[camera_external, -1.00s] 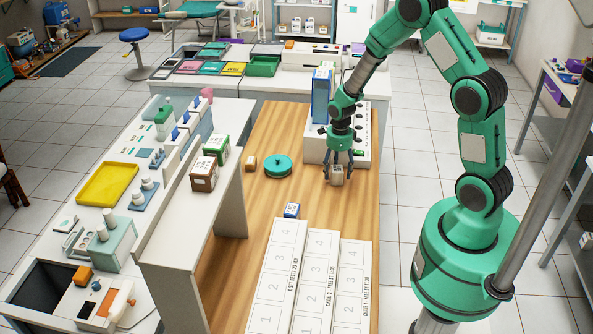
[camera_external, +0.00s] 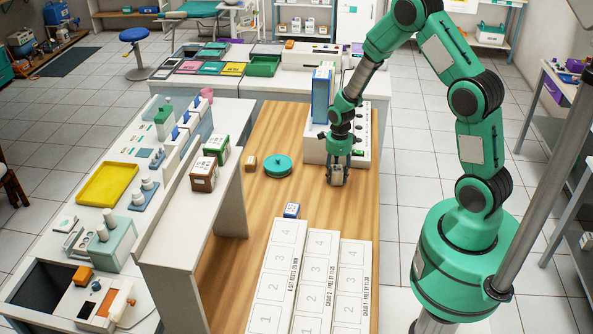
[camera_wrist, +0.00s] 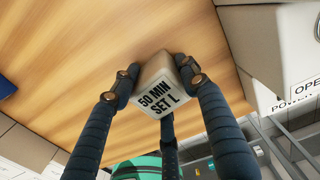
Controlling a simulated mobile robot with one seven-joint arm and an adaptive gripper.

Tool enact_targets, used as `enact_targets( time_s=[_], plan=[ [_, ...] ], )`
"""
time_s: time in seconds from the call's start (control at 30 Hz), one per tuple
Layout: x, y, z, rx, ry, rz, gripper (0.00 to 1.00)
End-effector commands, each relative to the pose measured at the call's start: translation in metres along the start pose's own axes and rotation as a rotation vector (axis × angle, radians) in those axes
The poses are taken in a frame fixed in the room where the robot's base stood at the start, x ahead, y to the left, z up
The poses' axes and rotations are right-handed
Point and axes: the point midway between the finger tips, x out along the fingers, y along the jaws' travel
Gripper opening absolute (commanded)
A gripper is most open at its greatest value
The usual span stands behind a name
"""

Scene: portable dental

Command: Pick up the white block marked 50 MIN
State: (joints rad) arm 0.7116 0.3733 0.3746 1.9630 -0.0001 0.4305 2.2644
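The white block (camera_wrist: 158,92) marked "50 MIN SET L" is between the fingers of my gripper (camera_wrist: 157,74) in the wrist view. The fingertips press on its two opposite sides, so my gripper is shut on it. In the external view my gripper (camera_external: 337,176) points down at the right part of the wooden table, and the fingers mostly hide the block. I cannot tell whether the block is touching the table or slightly above it.
A white machine (camera_external: 316,150) with a blue box (camera_external: 321,95) stands just behind my gripper.

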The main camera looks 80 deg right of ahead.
Motion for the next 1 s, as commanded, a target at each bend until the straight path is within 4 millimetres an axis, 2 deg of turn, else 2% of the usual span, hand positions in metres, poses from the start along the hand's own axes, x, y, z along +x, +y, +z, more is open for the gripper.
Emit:
enact_targets(
  time_s=[0.07,0.53,0.73,0.87,1.0],
  plan=[
    [0.0,0.0,0.0,0.0,0.0,0.0,0.16],
    [-0.004,0.0,0.0,0.0,-0.001,-0.001,0.16],
    [-0.019,0.0,0.0,0.0,-0.001,-0.001,0.16],
    [-0.038,-0.001,0.001,0.0,-0.002,-0.003,0.16],
    [-0.039,0.017,-0.015,0.0,0.001,0.001,0.16]
  ],
)
